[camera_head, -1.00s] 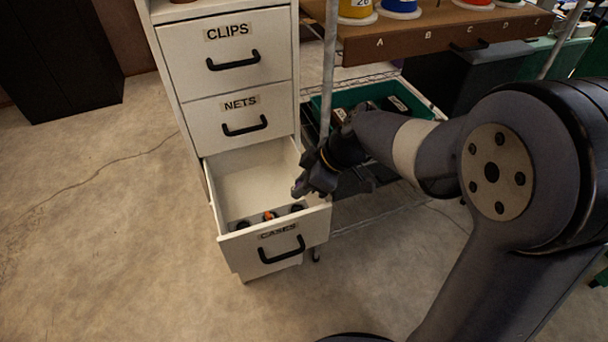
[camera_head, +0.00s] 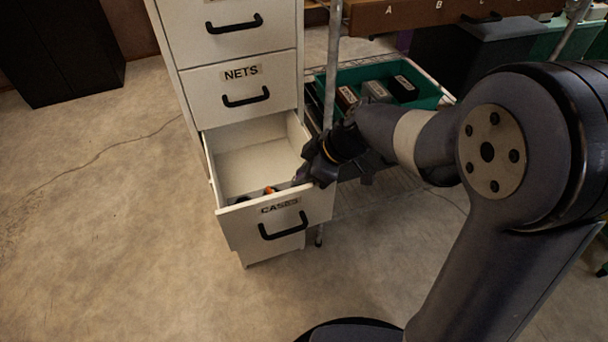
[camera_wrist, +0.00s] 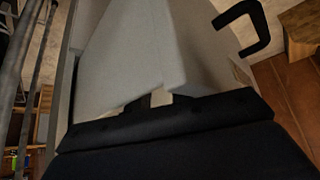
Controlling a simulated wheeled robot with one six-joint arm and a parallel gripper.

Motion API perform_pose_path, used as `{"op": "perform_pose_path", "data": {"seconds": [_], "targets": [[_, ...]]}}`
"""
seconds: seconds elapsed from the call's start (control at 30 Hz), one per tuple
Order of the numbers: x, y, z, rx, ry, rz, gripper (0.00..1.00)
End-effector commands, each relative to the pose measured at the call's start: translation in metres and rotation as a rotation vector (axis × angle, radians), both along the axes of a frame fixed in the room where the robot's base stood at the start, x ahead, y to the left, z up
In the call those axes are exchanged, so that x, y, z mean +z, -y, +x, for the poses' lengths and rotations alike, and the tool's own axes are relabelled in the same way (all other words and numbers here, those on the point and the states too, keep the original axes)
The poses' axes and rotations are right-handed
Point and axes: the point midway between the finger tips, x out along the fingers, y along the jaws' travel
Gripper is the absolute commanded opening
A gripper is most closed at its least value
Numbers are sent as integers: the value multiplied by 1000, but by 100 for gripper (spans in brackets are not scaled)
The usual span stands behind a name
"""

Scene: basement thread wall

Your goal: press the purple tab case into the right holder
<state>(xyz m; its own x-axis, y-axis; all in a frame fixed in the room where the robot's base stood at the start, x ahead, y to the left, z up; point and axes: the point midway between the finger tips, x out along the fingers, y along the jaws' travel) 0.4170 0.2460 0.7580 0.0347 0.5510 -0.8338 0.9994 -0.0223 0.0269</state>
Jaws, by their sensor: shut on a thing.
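The drawer labelled CASES (camera_head: 300,222) stands pulled open at the bottom of the white cabinet. My gripper (camera_head: 300,179) is at the top edge of its front panel, near the right end, and appears shut on that panel. In the wrist view the pale drawer front (camera_wrist: 205,60) runs up to the dark fingers (camera_wrist: 165,100), with a pale strip between them. Dark items with a bit of orange (camera_head: 270,190) lie inside behind the front, mostly hidden. I cannot make out a purple tab case or the right holder.
The NETS drawer (camera_head: 240,72) above is shut. A green tray (camera_head: 434,97) with dark and grey boxes sits on the wire rack right of the cabinet, beside a metal post (camera_head: 331,70). A lettered brown shelf (camera_head: 420,18) is above.

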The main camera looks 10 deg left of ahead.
Motion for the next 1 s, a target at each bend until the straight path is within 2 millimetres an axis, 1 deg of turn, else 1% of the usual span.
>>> {"op": "perform_pose_path", "data": {"seconds": [0.03, 1.0], "targets": [[-16, 6, -3, -1, -14, -23, 0], [-18, 11, -1, -1, -11, -22, 0]]}}
